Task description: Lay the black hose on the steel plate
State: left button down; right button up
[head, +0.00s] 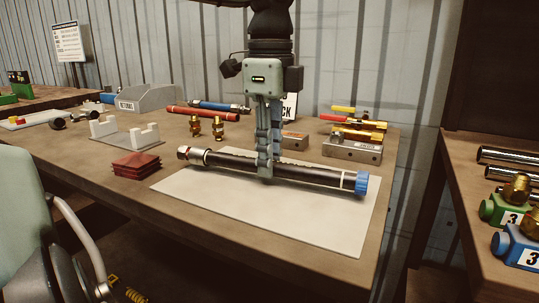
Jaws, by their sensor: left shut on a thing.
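The black hose (310,175) has a silver fitting at its left end and a blue cap at its right end. It lies lengthwise over the pale steel plate (270,215) on the workbench, its left end reaching past the plate's left edge. I cannot tell whether the hose touches the plate or hangs just above it. My left gripper (266,170) points straight down from above, with its fingers shut around the middle of the hose. The fingers hide a short piece of the hose. My right gripper is not in view.
Left of the plate are a stack of dark red pads (136,165) and a white cradle (125,136). Brass fittings (206,127), red and blue hoses and a grey block (352,149) stand behind. A shelf (490,190) with fittings stands right.

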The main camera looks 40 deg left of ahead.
pick_arm(q)
jog(key=shift+f+b, duration=0.35)
jog(key=shift+f, duration=0.05)
jog(key=c, duration=1.3)
grip_release()
notch_tip(320, 180, up, 12)
